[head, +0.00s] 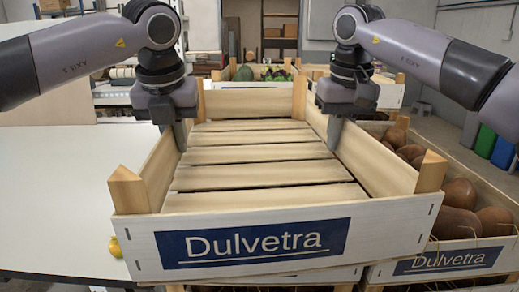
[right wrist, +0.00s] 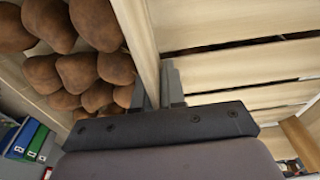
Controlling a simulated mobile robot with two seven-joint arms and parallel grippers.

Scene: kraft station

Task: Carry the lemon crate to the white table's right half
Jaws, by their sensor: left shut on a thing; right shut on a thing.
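A wooden crate (head: 280,243) with a blue "Dulvetra" label is in front of me in the head view. Its slatted floor shows bare, with no lemons inside. My left gripper (head: 180,135) is shut on its left side wall. My right gripper (head: 335,130) is shut on its right side wall; the right wrist view shows those fingers (right wrist: 160,88) astride the wall (right wrist: 138,42). The white table (head: 50,190) is at the left, partly hidden by the crate. A yellow fruit, apparently a lemon (head: 115,247), shows at the crate's front left corner.
A crate of brown produce (head: 455,262) stands close on the right; the brown pieces (right wrist: 85,72) also show in the right wrist view. More wood shows under the held crate. A crate with green produce (head: 262,74) stands behind.

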